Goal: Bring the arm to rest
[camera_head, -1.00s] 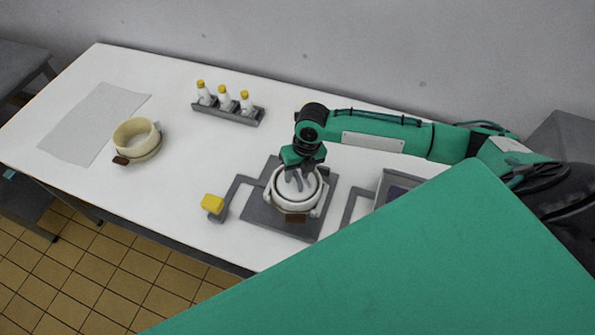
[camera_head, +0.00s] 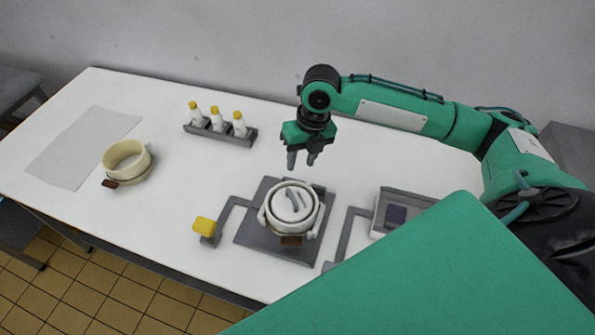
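My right arm (camera_head: 400,112) comes in from the right, in green with black joints. Its gripper (camera_head: 302,160) points down above the table, behind and above the round white vessel (camera_head: 308,222). Its two grey fingers are apart with nothing between them. The vessel stands on a dark grey plate (camera_head: 258,240), with a lid and a grey curved handle (camera_head: 293,199) on top. A brown tab shows at its front. My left gripper is not in view.
A yellow block on a bracket (camera_head: 204,225) stands left of the plate. A grey tray with a dark block (camera_head: 395,216) is at right. A rack of yellow-capped bottles (camera_head: 222,133) stands at the back.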

